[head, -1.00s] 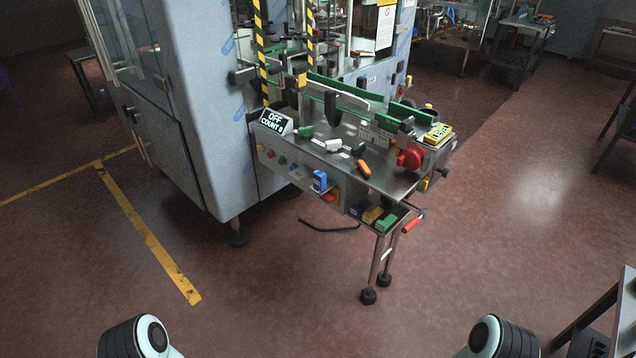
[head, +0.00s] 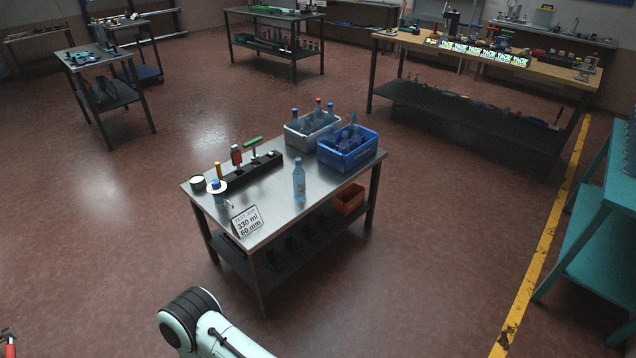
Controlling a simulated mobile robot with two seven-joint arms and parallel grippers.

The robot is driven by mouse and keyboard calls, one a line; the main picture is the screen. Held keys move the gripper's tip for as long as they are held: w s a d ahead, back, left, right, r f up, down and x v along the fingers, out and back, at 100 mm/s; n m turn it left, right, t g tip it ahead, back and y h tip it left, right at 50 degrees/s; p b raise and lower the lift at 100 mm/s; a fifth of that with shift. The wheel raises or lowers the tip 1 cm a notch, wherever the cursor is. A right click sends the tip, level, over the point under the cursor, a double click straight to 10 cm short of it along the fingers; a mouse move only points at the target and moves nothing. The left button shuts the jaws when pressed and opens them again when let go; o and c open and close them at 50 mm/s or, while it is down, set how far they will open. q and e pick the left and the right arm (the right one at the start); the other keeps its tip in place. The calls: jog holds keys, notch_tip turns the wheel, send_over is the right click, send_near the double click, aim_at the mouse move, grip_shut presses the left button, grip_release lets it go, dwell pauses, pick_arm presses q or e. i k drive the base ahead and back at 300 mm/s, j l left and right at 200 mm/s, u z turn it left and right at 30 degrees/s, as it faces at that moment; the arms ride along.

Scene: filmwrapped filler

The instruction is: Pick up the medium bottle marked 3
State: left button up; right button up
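A clear blue bottle with a blue cap (head: 299,182) stands upright on a steel table (head: 275,205). Several more bottles stand in a grey crate (head: 300,141) and a blue crate (head: 345,158) at the table's back right; one in the grey crate has a red cap. No number can be read on any bottle, so I cannot tell which is marked 3. Neither gripper is in view; only a part of my arm shows at the bottom.
The table also holds a black rack (head: 252,174), a round tin (head: 198,183) and a sign (head: 247,222) reading "TEST JOB 330 ml 60 mm". An orange bin (head: 349,200) sits on the lower shelf. Open floor surrounds the table; a teal bench (head: 590,220) stands at right.

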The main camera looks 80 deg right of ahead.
aim_at(298, 174)
jog(key=z, duration=2.65)
jog(key=u, duration=0.6)
jog(key=i+l+u, duration=0.15)
jog(key=l+u, duration=0.15)
jog(key=i+l+u, duration=0.15)
jog(key=l+u, duration=0.2)
jog(key=i+l+u, duration=0.1)
jog(key=l+u, duration=0.2)
jog(key=i+l+u, duration=0.1)
jog(key=l+u, duration=0.2)
jog(key=l, duration=0.75)
